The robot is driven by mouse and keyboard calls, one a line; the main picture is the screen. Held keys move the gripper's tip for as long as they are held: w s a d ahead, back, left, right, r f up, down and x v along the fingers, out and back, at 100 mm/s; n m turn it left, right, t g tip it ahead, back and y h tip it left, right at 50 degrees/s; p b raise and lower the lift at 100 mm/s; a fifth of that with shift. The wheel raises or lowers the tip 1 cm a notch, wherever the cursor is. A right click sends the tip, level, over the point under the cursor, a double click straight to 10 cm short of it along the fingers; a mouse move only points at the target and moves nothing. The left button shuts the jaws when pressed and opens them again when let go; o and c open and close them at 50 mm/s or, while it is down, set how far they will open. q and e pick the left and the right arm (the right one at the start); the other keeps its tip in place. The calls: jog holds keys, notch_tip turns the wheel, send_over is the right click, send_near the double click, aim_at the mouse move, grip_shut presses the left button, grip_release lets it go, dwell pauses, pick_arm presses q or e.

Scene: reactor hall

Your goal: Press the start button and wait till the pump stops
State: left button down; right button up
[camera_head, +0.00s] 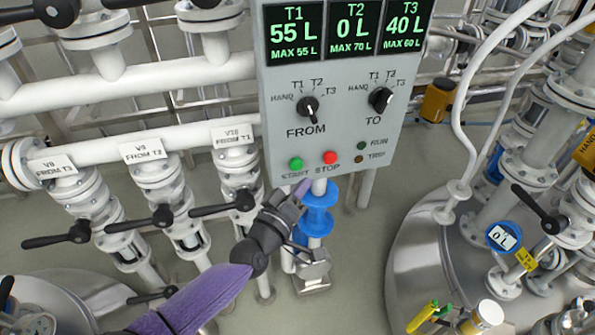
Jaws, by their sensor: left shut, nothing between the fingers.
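The grey control panel (345,130) hangs at the upper middle of the head view. Its green START button (296,163) is at the lower left, with the red STOP button (330,157) to its right. The RUN lamp (362,146) and TRIP lamp (359,159) look dark. The displays read T1 55 L, T2 0 L and T3 40 L. The FROM knob (308,108) and TO knob (380,99) sit above the buttons. My left gripper (303,187) is shut and empty, just below the START button and apart from it in the picture. My right gripper is not in view.
Valves with black handles and labels (143,151) stand left of the panel. A steel tank (415,260) with a round gauge (503,237) reading 0 L stands at the right. A blue pipe fitting (318,220) is behind my gripper. White pipes run behind the panel.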

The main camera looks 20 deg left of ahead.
aim_at(303, 164)
pick_arm(q)
jog(key=shift+w+a+b, duration=0.45)
jog(key=shift+w+a, duration=0.25)
jog(key=shift+w, duration=0.3)
dwell(0.7)
dwell(0.6)
jog(key=shift+w+a, duration=0.25)
jog(key=shift+w, duration=0.05)
jog(key=shift+w+a+b, duration=0.25)
jog(key=shift+w+b, duration=0.2)
jog(key=shift+b, duration=0.1)
dwell(0.6)
jog(key=shift+s+d+p, duration=0.5)
jog(key=shift+s+p, duration=0.15)
jog(key=shift+s, duration=0.15)
